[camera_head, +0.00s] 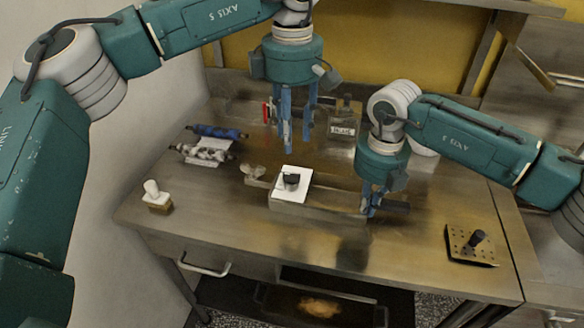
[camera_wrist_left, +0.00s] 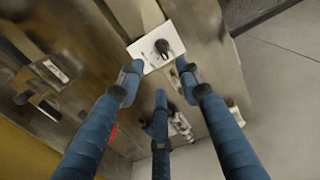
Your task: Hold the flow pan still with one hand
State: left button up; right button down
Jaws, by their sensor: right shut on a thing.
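A long, low metal pan (camera_head: 335,198), which I take for the flow pan, lies on the steel bench in the head view. A white plate with a black knob (camera_head: 302,177) sits at its left part; it also shows in the left wrist view (camera_wrist_left: 145,52). My right gripper (camera_head: 371,208) is low at the pan's right end, shut on what looks like the pan's edge; the contact is partly hidden by its fingers. My left gripper (camera_head: 297,140) points down above the bench behind the plate. Its blue fingers (camera_wrist_left: 158,80) are spread and empty.
Blue and grey rollers (camera_head: 205,153) lie at the back left. A labelled container (camera_head: 342,122) stands at the back. A white-topped brush or stamp (camera_head: 157,197) is at the left edge, a perforated plate with a black knob (camera_head: 470,246) at the right. The front of the bench is clear.

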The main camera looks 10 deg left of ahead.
aim_at(292, 181)
pick_arm(q)
notch_tip(292, 181, down, 11)
jog(key=shift+a+r, duration=0.1)
jog(key=shift+r, duration=0.1)
grip_shut()
